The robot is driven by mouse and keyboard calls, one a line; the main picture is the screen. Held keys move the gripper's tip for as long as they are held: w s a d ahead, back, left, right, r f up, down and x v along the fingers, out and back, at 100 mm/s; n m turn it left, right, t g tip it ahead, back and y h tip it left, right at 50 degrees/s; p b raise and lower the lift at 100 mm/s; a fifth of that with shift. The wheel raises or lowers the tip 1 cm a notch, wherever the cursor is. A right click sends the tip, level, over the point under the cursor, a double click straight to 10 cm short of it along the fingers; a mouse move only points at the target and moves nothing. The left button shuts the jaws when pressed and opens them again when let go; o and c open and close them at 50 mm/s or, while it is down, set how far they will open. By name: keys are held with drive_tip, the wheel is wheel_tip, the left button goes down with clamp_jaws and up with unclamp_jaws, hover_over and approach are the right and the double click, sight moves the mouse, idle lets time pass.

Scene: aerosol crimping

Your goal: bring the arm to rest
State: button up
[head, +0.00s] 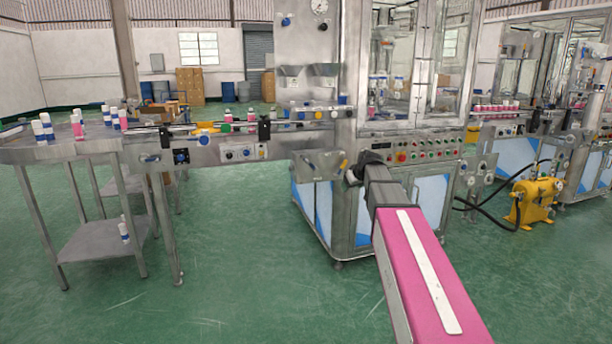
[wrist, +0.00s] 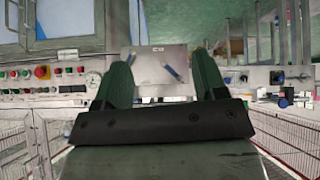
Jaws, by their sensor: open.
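My arm (head: 425,275), pink with a white strip, reaches from the lower right of the head view toward the machine. My gripper (head: 356,168) is the dark end of it, in front of the machine's lower front. In the wrist view my gripper (wrist: 160,68) shows two dark green fingers spread apart, with nothing between them. Beyond the fingertips is a metal plate (wrist: 148,62) with blue handles. In the head view this plate (head: 310,165) is just left of my gripper. I cannot tell how far the fingertips are from it.
The filling machine (head: 420,170) with its button panel (head: 408,150) stands in front of me. A steel table (head: 45,152) with several bottles is at the left. A yellow pump (head: 535,198) with black hoses is at the right. The green floor (head: 240,290) at the front left is clear.

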drive_tip(key=s+f+m+g+h, duration=0.1)
drive_tip(key=s+f+m+g, duration=0.1)
drive_tip(key=s+f, duration=1.2)
drive_tip(key=s+f+m+g+h, duration=0.1)
drive_tip(key=s+f+m+g, duration=0.2)
drive_tip(key=s+f, duration=1.1)
drive_tip(key=s+g, duration=0.2)
drive_tip(key=s, duration=0.3)
drive_tip(key=shift+f+g+h, duration=0.2)
drive_tip(key=shift+g+h, duration=0.1)
drive_tip(key=shift+h, duration=0.1)
drive_tip(key=shift+d, duration=0.1)
drive_tip(key=shift+c, duration=0.3)
